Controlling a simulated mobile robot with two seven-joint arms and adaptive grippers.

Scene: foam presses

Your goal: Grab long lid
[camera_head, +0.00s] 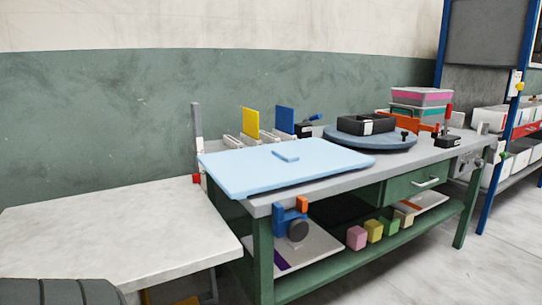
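A large flat light blue rectangular slab (262,177), which looks like the long lid, lies on the near left part of the grey-topped workbench (400,160). A small raised blue bar (286,156), like a handle, sits on its top near the middle. The slab's near left corner reaches the bench's left end. Neither gripper shows in the head view, so nothing is seen touching the slab.
A bare white table (110,230) stands left of the bench. Behind the slab are upright yellow (251,122) and blue (284,120) plates. A round blue turntable (385,142) carries a black box (366,124). Stacked containers (422,98) stand farther back. Coloured blocks sit on the lower shelf.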

